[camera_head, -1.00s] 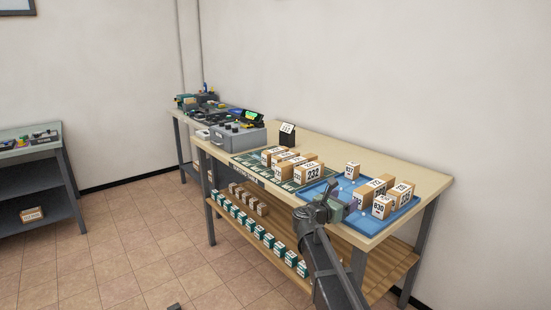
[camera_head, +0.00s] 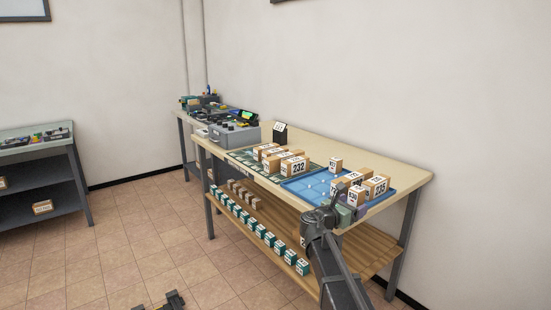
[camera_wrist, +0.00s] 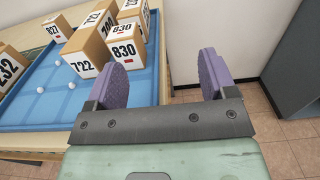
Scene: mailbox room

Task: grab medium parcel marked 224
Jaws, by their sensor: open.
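I cannot read 224 on any parcel in view. Cardboard parcels stand in a blue tray (camera_head: 303,188) on the workbench. In the wrist view, a front parcel (camera_wrist: 86,54) reads 722, a parcel beside it (camera_wrist: 121,42) reads 830, and a smaller back parcel (camera_wrist: 56,28) seems to read 827. More parcels stand on a green mat to the left, one (camera_head: 295,165) reading 232. My gripper (camera_wrist: 162,65) is open and empty, its purple fingers apart, just right of the tray's edge. In the head view my gripper (camera_head: 340,212) is by the bench's front edge.
The workbench (camera_head: 388,170) has a lower wooden shelf (camera_head: 345,250) with several small teal-and-white boxes. A grey device (camera_head: 234,134) and a dark number stand (camera_head: 280,132) are farther along the top. A dark shelf unit (camera_head: 45,180) stands left. Tiled floor (camera_head: 140,245) lies open between.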

